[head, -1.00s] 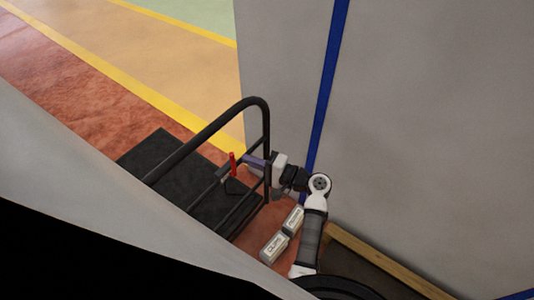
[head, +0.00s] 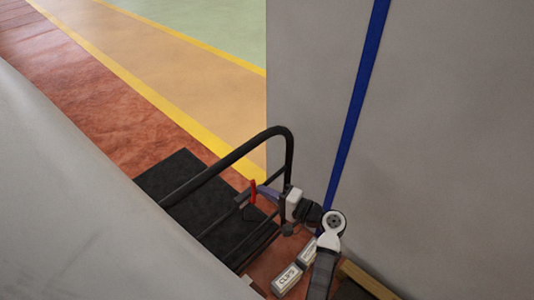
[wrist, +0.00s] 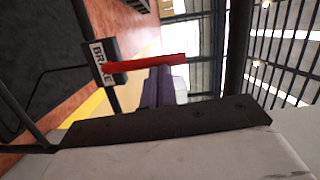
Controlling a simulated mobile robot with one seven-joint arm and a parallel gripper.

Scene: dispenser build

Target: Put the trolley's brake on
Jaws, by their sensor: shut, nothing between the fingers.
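The trolley (head: 190,205) has a dark flat deck and a black tubular handle (head: 272,131) at its near end. Its red brake lever (head: 253,192) stands roughly upright beside the handle frame in the head view. In the wrist view the red lever (wrist: 150,63) extends from a plate marked BRAKE (wrist: 103,62). My gripper (head: 268,193) is shut and empty, close to the lever on its right in the head view. In the wrist view its purple-grey fingers (wrist: 163,88) are together just beside the lever; whether they touch it I cannot tell.
A grey wall (head: 440,130) with a blue stripe (head: 358,100) stands close on the right. Boxes, one marked CLIPS (head: 287,278), lie below my arm. A wooden strip (head: 365,280) runs at lower right. Open floor with yellow lines (head: 200,125) lies beyond the trolley.

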